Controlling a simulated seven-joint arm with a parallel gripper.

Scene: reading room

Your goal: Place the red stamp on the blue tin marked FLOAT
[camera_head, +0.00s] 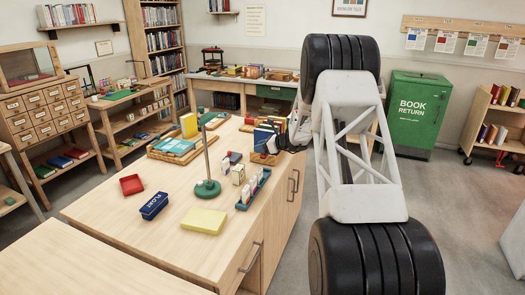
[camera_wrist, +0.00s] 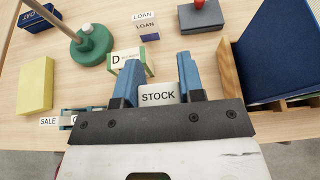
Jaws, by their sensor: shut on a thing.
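The blue tin marked FLOAT (camera_head: 154,205) stands on the wooden counter, near its left side. Its corner also shows at the top left of the wrist view (camera_wrist: 38,18). A red-topped thing with a grey base (camera_wrist: 207,14), which may be the red stamp, stands at the top of the wrist view, apart from my gripper. My gripper (camera_wrist: 158,82) has its blue fingers on either side of a white piece marked STOCK (camera_wrist: 158,97) and is shut on it. The piece's lower part is hidden by the gripper. In the head view the fingertips are too small to read.
A green stand with a rod (camera_head: 207,188) rises between the tin and my gripper. A wooden book holder (camera_wrist: 229,75) stands right of my gripper.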

